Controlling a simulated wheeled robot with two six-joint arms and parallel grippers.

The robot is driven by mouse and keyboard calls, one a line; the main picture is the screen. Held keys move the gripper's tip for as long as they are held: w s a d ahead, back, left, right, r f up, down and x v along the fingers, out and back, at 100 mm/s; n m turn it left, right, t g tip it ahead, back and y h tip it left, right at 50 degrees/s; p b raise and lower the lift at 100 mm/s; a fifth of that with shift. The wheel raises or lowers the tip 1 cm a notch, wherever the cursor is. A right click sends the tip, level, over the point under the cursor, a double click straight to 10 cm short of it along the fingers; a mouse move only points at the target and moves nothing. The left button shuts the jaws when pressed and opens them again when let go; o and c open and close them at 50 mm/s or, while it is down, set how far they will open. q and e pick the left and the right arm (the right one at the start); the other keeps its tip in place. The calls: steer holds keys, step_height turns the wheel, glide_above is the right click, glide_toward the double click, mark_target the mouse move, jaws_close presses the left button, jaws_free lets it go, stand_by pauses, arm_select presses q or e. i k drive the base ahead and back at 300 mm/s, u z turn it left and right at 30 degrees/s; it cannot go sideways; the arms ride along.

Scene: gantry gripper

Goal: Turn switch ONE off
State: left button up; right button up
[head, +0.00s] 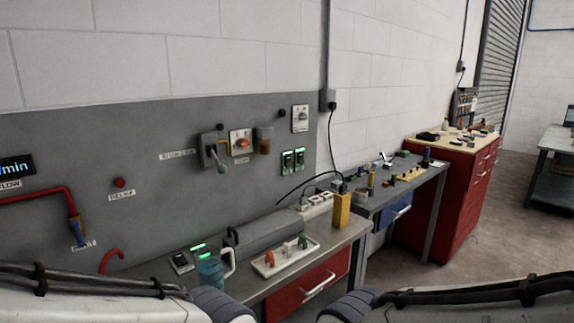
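I cannot read a label ONE anywhere, so I cannot tell which control is switch ONE. Two small dark switch units with green lit parts sit side by side on the grey wall panel, a left one (287,161) and a right one (299,158). Left of them is a grey box with a green-knobbed lever (217,158). An orange knob on a white plate (241,142) is beside it. A white plate with a knob (300,118) is higher up. Neither gripper is in view; only my arm links show along the bottom edge.
A bench (343,239) below the panel holds a blue mug (209,272), a grey case (268,236), a white tray (261,266) with small coloured parts, a power strip (318,205) and a yellow box (342,209). A red pipe (40,195) runs at left. Another bench and a red cabinet (458,195) stand right.

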mark_target(288, 159)
steer(key=z, duration=0.5)
steer(key=i, duration=1.75)
steer(key=u, duration=0.7)
